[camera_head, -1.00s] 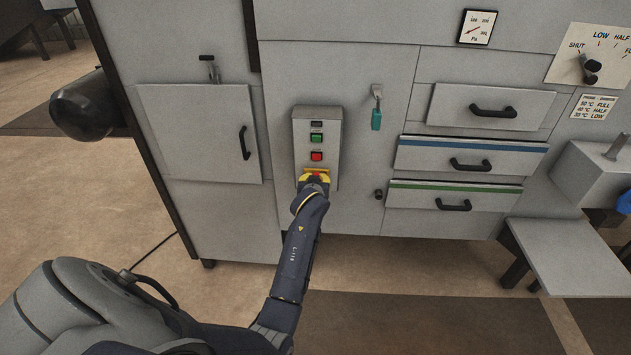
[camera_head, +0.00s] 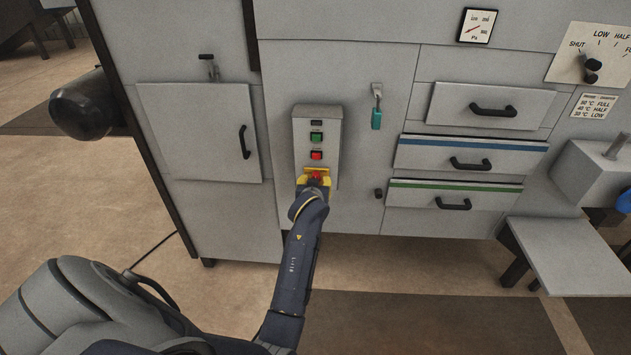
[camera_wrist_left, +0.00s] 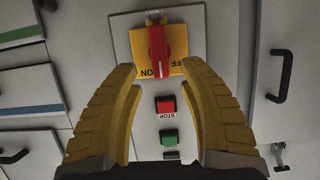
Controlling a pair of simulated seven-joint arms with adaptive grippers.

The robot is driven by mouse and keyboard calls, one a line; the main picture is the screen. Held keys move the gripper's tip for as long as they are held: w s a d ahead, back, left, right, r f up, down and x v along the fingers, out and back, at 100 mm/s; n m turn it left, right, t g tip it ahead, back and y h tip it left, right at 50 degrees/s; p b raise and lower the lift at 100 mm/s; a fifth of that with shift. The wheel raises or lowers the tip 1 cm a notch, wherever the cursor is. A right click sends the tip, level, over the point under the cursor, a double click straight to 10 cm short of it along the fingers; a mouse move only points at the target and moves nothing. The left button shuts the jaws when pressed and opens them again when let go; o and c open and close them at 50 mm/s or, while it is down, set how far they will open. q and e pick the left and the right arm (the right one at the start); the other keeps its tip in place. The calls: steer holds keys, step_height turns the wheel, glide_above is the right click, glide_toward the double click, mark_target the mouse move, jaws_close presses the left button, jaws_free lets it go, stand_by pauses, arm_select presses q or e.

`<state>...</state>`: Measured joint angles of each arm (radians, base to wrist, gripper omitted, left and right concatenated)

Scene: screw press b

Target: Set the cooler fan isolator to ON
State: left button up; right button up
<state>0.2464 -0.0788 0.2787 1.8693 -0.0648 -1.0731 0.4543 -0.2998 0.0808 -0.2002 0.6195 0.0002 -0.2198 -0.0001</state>
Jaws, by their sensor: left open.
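The isolator is a red rotary handle (camera_wrist_left: 157,50) on a yellow plate (camera_wrist_left: 138,44), marked ON and OFF. In the left wrist view the handle stands along the picture's vertical; the lettering lies near its lower end, and I cannot tell which mark it points to. In the head view the yellow plate (camera_head: 325,170) sits at the bottom of a grey control box (camera_head: 302,135). My left gripper (camera_wrist_left: 158,72) is open, its yellow fingers on either side of the handle's lower end, with gaps visible. In the head view the gripper (camera_head: 314,183) partly covers the isolator. My right gripper is not in view.
A red STOP button (camera_wrist_left: 165,106) and a green button (camera_wrist_left: 169,137) lie between and behind my fingers in the wrist view. A cabinet door (camera_head: 200,130) is left, drawers (camera_head: 470,155) right.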

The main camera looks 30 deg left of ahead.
arm_select(q)
steer(key=shift+v, duration=1.85)
steer(key=s+d+f+m+g+h, duration=0.1)
steer(key=s+d+f+m+g, duration=0.15)
steer(key=s+f, duration=0.85)
steer(key=s+d+f+m+g+h, duration=0.2)
steer(key=s+d+f, duration=0.2)
steer(key=f, duration=1.5)
steer(key=s+d+f+m+g+h, duration=0.15)
steer(key=s+d+f, duration=0.4)
steer(key=f, duration=0.85)
steer(key=s+f+m+g, duration=0.1)
steer(key=s+f, duration=0.5)
steer(key=s, duration=0.7)
steer(key=s+d+f+m+g+h, duration=0.1)
steer(key=s+f+g, duration=0.1)
steer(key=s+f, duration=0.5)
steer(key=s+f+m+g+h, duration=0.1)
steer(key=s+f, duration=0.6)
steer(key=s, duration=1.1)
steer(key=shift+s+d, duration=0.35)
steer(key=shift+s, duration=0.05)
